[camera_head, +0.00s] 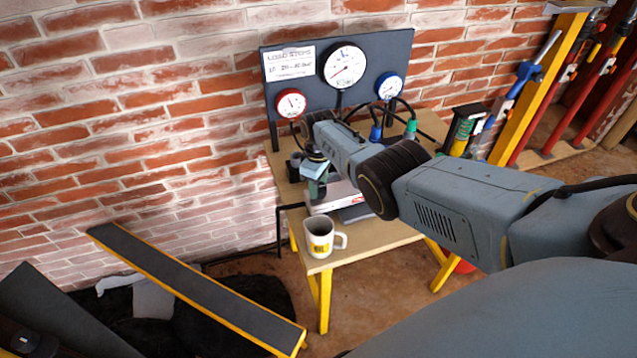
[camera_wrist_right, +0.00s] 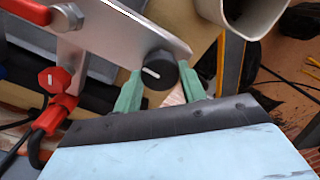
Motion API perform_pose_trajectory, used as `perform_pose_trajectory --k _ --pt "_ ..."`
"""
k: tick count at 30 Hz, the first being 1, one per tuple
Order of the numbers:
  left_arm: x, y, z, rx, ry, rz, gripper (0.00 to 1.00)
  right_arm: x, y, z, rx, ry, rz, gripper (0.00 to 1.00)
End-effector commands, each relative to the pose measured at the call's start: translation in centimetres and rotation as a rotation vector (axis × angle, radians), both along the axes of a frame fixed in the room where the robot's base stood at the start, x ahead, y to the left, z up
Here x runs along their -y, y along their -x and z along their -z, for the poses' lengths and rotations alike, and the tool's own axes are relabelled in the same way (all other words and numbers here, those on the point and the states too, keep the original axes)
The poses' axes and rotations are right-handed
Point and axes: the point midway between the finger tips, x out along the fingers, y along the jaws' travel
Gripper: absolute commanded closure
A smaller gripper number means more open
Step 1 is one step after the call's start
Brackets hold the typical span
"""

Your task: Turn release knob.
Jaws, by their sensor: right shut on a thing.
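In the right wrist view, a round black knob (camera_wrist_right: 159,70) with a white pointer line sits on a light metal plate (camera_wrist_right: 130,35). The green fingers of my right gripper (camera_wrist_right: 160,77) are on either side of it and shut on it. In the head view, my right gripper (camera_head: 315,180) is over the table beside the gauge board, and the knob is hidden there. My left gripper is not in view.
A mug (camera_head: 318,238) stands at the table's front edge, close to my gripper. A dark board (camera_head: 338,95) with several gauges stands behind on the wooden table (camera_head: 375,232). Hoses run up to the gauges. A yellow-edged ramp (camera_head: 190,285) is at lower left.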

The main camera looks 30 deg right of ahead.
Motion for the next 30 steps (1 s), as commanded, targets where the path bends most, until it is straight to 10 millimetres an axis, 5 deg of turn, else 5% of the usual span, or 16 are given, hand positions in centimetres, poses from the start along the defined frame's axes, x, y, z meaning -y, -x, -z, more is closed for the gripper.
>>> perform_pose_trajectory --k 18,19,23,30 --pt "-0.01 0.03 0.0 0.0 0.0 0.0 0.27 -0.02 -0.02 -0.01 0.0 0.0 -0.043 0.82" --pt "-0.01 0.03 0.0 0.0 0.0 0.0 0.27 -0.02 -0.02 -0.01 0.0 0.0 -0.043 0.56" --pt "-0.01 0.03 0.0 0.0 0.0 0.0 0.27 -0.02 -0.02 -0.01 0.0 0.0 -0.042 0.4" --pt "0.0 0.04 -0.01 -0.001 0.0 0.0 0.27 -0.03 -0.01 0.0 0.0 0.0 -0.041 0.37"
